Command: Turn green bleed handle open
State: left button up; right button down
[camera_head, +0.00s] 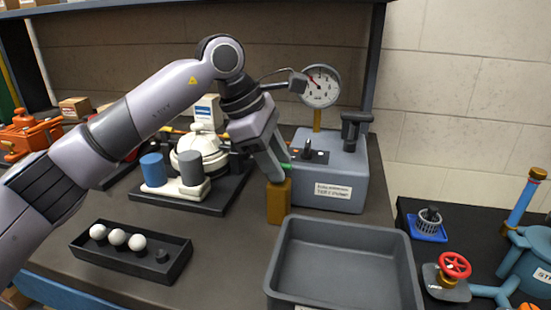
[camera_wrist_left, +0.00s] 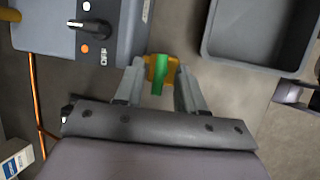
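The green bleed handle (camera_head: 287,167) shows as a small green strip beside my left gripper, above a brass-coloured block (camera_head: 279,203) at the left side of a grey-blue test unit (camera_head: 345,173). In the left wrist view the green handle (camera_wrist_left: 161,77) lies between the two fingertips, over the brass block (camera_wrist_left: 151,67). My left gripper (camera_head: 279,173) points down at it. Its fingers (camera_wrist_left: 160,70) are apart, with a narrow gap visible on each side of the handle. The arm and fingers partly hide the handle in the head view. My right gripper is not in view.
The unit carries a dial gauge (camera_head: 321,86) and black knob (camera_head: 315,154). A grey tray (camera_head: 345,222) stands in front. A black holder (camera_head: 130,262) with white balls lies left, below a base with blue and grey cylinders (camera_head: 153,169). A red valve wheel (camera_head: 455,265) is at right.

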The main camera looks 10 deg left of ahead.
pick_arm(q)
grip_shut()
